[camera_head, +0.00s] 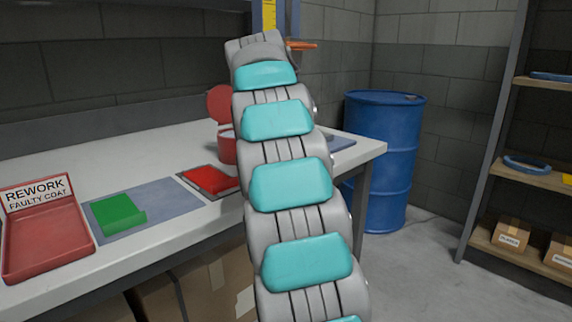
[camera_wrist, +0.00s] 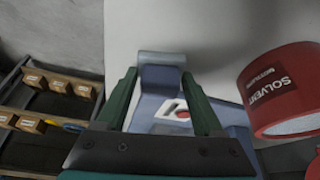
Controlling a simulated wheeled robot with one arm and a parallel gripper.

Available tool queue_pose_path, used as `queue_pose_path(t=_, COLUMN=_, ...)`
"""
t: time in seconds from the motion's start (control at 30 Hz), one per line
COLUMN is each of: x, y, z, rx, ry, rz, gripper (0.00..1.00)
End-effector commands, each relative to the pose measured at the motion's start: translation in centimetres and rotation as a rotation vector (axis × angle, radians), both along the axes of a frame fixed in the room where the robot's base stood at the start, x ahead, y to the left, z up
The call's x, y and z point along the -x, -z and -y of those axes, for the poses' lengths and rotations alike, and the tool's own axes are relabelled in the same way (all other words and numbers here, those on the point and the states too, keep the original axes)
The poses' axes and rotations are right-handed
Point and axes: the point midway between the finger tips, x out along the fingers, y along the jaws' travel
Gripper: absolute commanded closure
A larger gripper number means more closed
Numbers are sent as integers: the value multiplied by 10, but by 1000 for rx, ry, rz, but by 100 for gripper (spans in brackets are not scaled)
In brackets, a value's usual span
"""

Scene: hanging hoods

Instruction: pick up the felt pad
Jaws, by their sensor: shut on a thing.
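The felt pad (camera_wrist: 162,60) appears in the wrist view as a blue-grey piece with a rounded, curled upper end. My gripper (camera_wrist: 160,77) is shut on it, with one dark green finger on each side. A flat blue-grey surface (camera_wrist: 238,135) lies beyond the fingers, with a white label and a red spot (camera_wrist: 183,115) on it. I cannot tell how far the pad is from that surface. In the head view my arm hides the gripper and the pad.
A red solvent can (camera_wrist: 275,92) stands close at right in the wrist view; its open lid shows in the head view (camera_head: 220,103). The bench also holds a green pad (camera_head: 118,213), a red pad (camera_head: 210,180) and a red rework tray (camera_head: 45,245). A blue drum (camera_head: 385,150) stands beyond.

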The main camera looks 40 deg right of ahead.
Motion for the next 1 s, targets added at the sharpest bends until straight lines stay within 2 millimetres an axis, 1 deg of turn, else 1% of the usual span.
queue_pose_path(t=0.03, x=0, y=0, z=0, rx=0, ry=0, rz=0, gripper=91)
queue_pose_path(t=0.07, x=0, y=0, z=0, rx=0, ry=0, rz=0, gripper=94)
queue_pose_path(t=0.1, x=0, y=0, z=0, rx=0, ry=0, rz=0, gripper=95)
queue_pose_path(t=0.37, x=0, y=-2, z=0, rx=1, ry=0, rz=1, gripper=95)
queue_pose_path(t=1.0, x=-1, y=-29, z=0, rx=1, ry=0, rz=0, gripper=95)
